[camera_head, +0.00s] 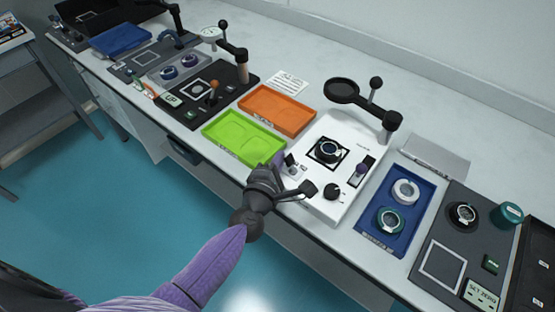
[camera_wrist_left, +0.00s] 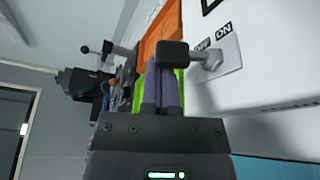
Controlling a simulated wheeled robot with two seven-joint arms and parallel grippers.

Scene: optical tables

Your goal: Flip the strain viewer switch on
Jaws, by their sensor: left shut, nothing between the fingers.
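The strain viewer (camera_head: 345,195) is a white panel with a round dial piece, a black knob and a slider. Its small metal toggle switch (camera_head: 292,167) sits near its left edge. In the left wrist view the toggle (camera_wrist_left: 210,60) stands beside OFF and ON labels, its lever leaning left toward my fingers. My left gripper (camera_head: 278,160) is shut and empty, just left of the switch. Its fingertips (camera_wrist_left: 172,55) are close beside the lever in the left wrist view; I cannot tell whether they touch. My right gripper is not in view.
A green tray (camera_head: 243,138) and an orange tray (camera_head: 277,110) lie left of the viewer. A black magnifier arm (camera_head: 368,100) rises behind it. A blue tray (camera_head: 372,232) with round parts lies to its right. The bench's front edge runs below my left gripper.

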